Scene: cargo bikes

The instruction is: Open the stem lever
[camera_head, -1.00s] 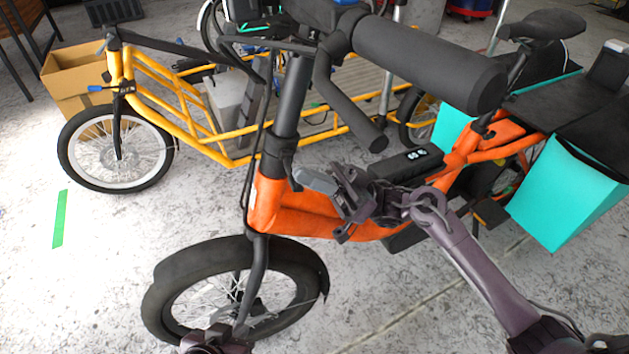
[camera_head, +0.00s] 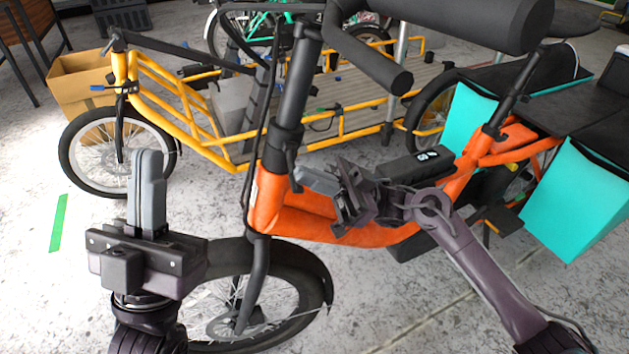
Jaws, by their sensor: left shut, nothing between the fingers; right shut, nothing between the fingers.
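The orange cargo bike (camera_head: 295,219) stands with its black stem post (camera_head: 292,95) rising from the head tube, with a dark clamp collar (camera_head: 284,146) at its base. A small dark part, perhaps the stem lever, hangs at the collar's right side; it is too small to tell its state. My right gripper (camera_head: 303,178) is shut, its grey fingertips pointing left close to the lower end of that part; contact cannot be told. My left gripper (camera_head: 148,172) is shut and empty, fingers pointing up, left of the stem and in front of the front wheel (camera_head: 270,290).
The black handlebar grips (camera_head: 455,22) overhang the upper right. A yellow cargo bike (camera_head: 190,125) and a cardboard box (camera_head: 80,78) stand behind. Teal bags (camera_head: 575,205) hang at the orange bike's rear. Floor at the left is clear, with green tape (camera_head: 58,222).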

